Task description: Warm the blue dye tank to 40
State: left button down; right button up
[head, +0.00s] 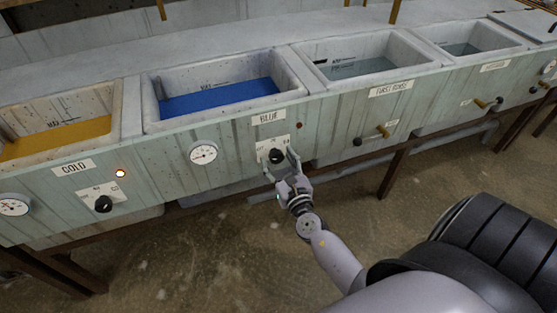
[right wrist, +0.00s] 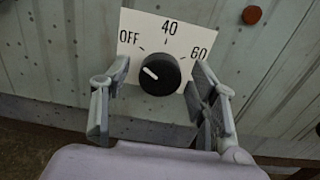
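The blue tank (head: 220,97) holds blue liquid and stands in the row behind a label reading BLUE (head: 268,117). Its black knob (right wrist: 160,74) sits on a white plate (right wrist: 140,27) marked OFF, 40 and 60. The knob's white mark points up-left, toward OFF. My right gripper (right wrist: 157,92) is open, with one finger on each side of the knob and a small gap visible on both sides. In the head view my right gripper (head: 282,165) is at this plate. A round dial gauge (head: 203,153) is left of it; its reading is too small to tell. My left gripper is not in view.
A small dark red lamp (head: 300,125) beside the BLUE label looks unlit. The gold tank (head: 60,136) at left has its own knob (head: 103,204) and a glowing lamp (head: 120,173). Rinse tanks with brass taps (head: 383,131) are at right. The floor in front is clear.

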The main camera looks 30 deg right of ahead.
jog(key=c, duration=1.1)
jog(key=shift+m, duration=0.4)
jog(key=m+b, duration=0.3)
jog(key=m, duration=0.5)
jog(key=shift+m+b, duration=0.3)
jog(key=shift+m, duration=0.1)
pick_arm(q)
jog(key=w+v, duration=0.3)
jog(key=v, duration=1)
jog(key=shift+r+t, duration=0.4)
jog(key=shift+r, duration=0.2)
pick_arm(e)
jog(key=shift+m, duration=1.1)
jog(key=o, duration=1.2)
jog(key=shift+c, duration=0.2)
